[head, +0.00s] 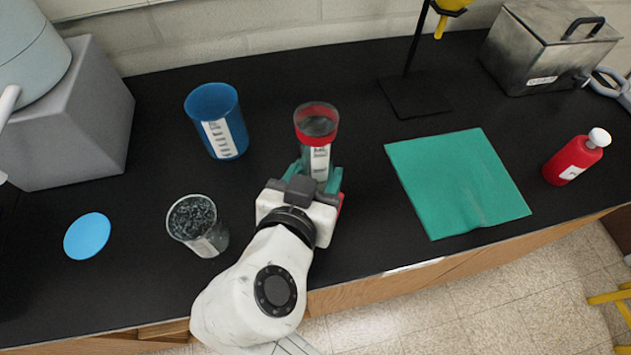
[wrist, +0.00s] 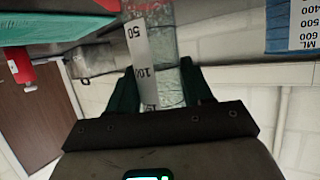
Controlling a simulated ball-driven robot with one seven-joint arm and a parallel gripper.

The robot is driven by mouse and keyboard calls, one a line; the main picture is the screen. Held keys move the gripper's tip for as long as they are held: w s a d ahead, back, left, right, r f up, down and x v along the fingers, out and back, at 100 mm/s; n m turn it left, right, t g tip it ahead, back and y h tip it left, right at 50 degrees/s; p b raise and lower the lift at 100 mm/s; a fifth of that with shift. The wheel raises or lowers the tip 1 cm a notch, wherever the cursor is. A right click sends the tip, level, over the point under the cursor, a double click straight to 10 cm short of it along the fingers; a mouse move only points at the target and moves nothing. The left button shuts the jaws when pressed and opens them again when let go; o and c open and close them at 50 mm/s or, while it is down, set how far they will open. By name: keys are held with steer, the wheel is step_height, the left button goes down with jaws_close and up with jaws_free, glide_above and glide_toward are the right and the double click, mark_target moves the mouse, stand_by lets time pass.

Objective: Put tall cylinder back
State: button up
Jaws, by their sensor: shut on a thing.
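The tall cylinder (head: 317,140) is clear with a red rim and a white scale label. It stands roughly upright in the head view, near the middle of the black bench. My gripper (head: 322,178) is shut on its lower part, with green fingers on either side. In the wrist view the cylinder's clear wall and scale (wrist: 155,55) show between the fingers (wrist: 165,90). The cylinder's base is hidden behind my gripper, so I cannot tell whether it touches the bench.
A blue beaker (head: 217,122) and a dark-filled clear beaker (head: 198,226) stand to the left, near a blue disc (head: 87,236). A green mat (head: 457,182) lies to the right. A stand base (head: 416,94), metal box (head: 545,50) and red bottle (head: 577,158) are farther right.

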steer(key=shift+f+p, duration=0.3)
steer(key=shift+f, duration=1.15)
steer(key=shift+f, duration=0.2)
steer(key=o, duration=1.1)
steer(key=shift+r, duration=0.1)
steer(key=shift+r, duration=0.25)
steer(key=b+v, duration=0.2)
steer(key=v, duration=1)
steer(key=shift+s+f, duration=0.1)
steer(key=shift+f, duration=0.1)
